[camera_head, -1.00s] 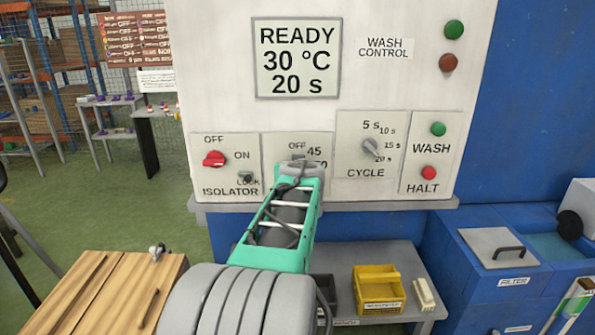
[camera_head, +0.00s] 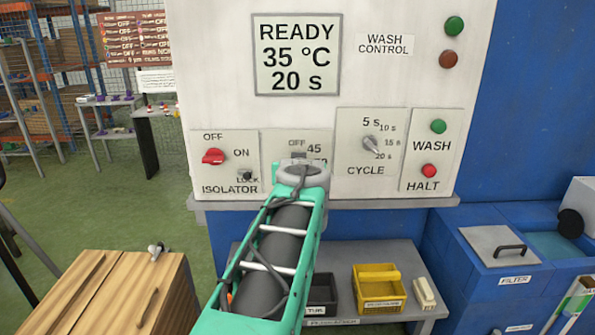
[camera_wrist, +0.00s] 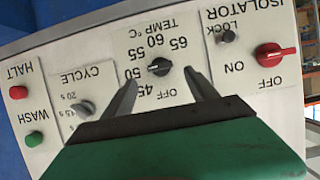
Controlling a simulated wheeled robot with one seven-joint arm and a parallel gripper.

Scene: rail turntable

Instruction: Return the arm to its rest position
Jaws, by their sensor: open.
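My gripper (camera_wrist: 162,93) is open and empty in the wrist view, where the panel appears upside down. Its two dark fingers stand apart on either side of the black temperature knob (camera_wrist: 159,67), with no visible hold on it. Whether the fingertips touch the panel is hard to tell. In the head view my green arm reaches up to the wash control panel (camera_head: 215,60) and hides the temperature knob and most of its scale. The display (camera_head: 297,56) reads READY, 35 °C, 20 s.
The red isolator knob (camera_head: 213,156) and cycle knob (camera_head: 370,144) flank the temperature plate. Green wash (camera_head: 438,126) and red halt (camera_head: 429,171) buttons are at right. Below are a yellow bin (camera_head: 379,290), a filter lid (camera_head: 499,247) and a wooden box (camera_head: 120,290).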

